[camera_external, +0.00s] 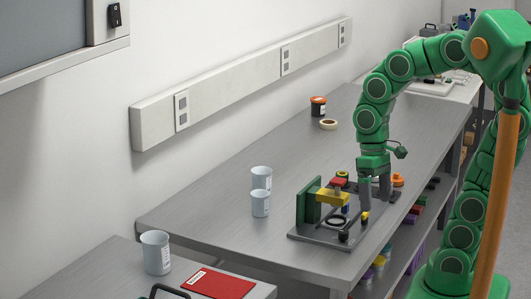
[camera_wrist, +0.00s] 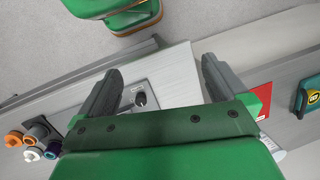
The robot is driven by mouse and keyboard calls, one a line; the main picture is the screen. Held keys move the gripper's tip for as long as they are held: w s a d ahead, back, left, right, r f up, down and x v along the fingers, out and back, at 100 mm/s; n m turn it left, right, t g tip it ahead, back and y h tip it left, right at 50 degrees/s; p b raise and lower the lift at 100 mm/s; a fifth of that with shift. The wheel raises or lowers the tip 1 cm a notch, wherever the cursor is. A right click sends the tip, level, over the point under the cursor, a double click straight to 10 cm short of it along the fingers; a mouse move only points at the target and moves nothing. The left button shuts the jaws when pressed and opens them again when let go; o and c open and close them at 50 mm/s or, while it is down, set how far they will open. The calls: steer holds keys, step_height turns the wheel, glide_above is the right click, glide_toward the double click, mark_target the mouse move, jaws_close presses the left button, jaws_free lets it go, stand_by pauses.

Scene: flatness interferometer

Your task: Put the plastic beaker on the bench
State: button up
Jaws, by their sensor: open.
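Three pale blue-grey beakers look alike, and I cannot tell by looks which is the plastic one. Two stand upright close together on the grey bench (camera_external: 330,160), a rear beaker (camera_external: 261,174) and a front beaker (camera_external: 260,205). The third beaker (camera_external: 155,254) stands upright on the lower-left table. My gripper (camera_external: 375,201) is open and points down over the right part of the instrument plate, well right of all the beakers. In the wrist view my gripper (camera_wrist: 160,76) has its fingers apart with nothing held between them.
The instrument plate (camera_external: 312,232) carries a green upright block (camera_external: 309,201) and yellow and red parts. A red folder (camera_external: 221,284) lies at lower left. A tape roll (camera_external: 328,124) and orange-lidded jar (camera_external: 318,107) stand farther back. Bench around the beakers is clear.

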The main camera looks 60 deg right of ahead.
steer(key=s+d+f+n+h, duration=0.1)
steer(key=s+d+h, duration=0.1)
steer(key=s+d, duration=0.3)
steer(key=shift+s+d+n, duration=0.25)
steer(key=shift+s+n, duration=0.05)
steer(key=shift+s, duration=0.6)
steer(key=shift+f, duration=0.1)
stand_by(0.3)
